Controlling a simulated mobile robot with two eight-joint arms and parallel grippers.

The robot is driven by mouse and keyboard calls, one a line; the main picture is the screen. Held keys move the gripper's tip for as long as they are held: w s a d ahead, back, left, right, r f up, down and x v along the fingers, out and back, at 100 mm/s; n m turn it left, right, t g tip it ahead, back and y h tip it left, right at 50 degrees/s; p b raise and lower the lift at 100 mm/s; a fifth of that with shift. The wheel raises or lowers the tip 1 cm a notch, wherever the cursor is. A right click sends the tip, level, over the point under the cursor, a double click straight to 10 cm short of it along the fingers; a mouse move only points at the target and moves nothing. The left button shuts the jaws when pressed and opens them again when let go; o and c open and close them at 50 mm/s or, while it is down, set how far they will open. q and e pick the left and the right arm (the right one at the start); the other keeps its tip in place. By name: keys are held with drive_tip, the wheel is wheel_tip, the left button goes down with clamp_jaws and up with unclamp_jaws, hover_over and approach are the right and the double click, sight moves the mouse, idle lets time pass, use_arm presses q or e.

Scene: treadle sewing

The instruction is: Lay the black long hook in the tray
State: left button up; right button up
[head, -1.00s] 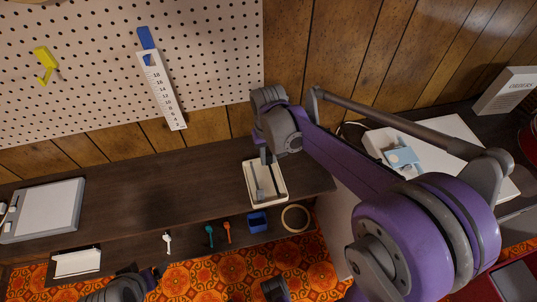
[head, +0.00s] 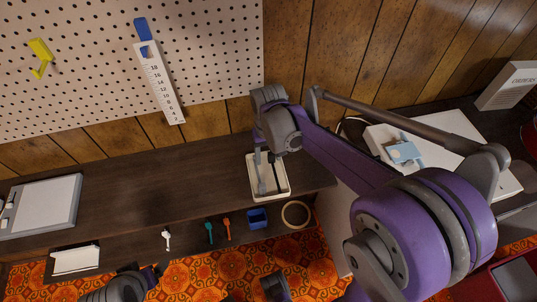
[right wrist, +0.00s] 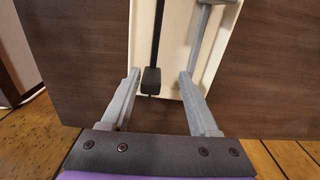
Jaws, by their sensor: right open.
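The cream tray (head: 287,191) stands on the dark shelf near its right end, and it fills the top middle of the right wrist view (right wrist: 140,40). The black long hook (right wrist: 157,35) lies lengthwise inside the tray, its thick black end toward my gripper; in the head view it is a thin dark line (head: 276,178). A grey long piece (right wrist: 201,35) lies beside it, to its right. My right gripper (right wrist: 160,76) is open at the tray's near end in the wrist view, its fingers on either side of the hook's thick end with gaps.
A pegboard (head: 90,60) rises behind.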

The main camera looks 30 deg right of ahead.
wheel_tip(320, 180, up, 11)
drive_tip(key=shift+f+p, duration=0.1)
drive_tip(key=shift+p, duration=0.6)
drive_tip(key=shift+s, duration=0.1)
drive_tip(key=s+a+f+n+t+p, duration=0.1)
drive_tip(key=s+a+t+p, duration=0.1)
drive_tip(key=s, duration=0.5)
drive_tip(key=s+a+f+n+t+p, duration=0.1)
drive_tip(key=s+a+t+p, duration=0.1)
drive_tip(key=s, duration=0.5)
drive_tip(key=shift+a+t+p, duration=0.15)
drive_tip(key=shift+t+p, duration=0.55)
drive_tip(key=shift+p, duration=0.05)
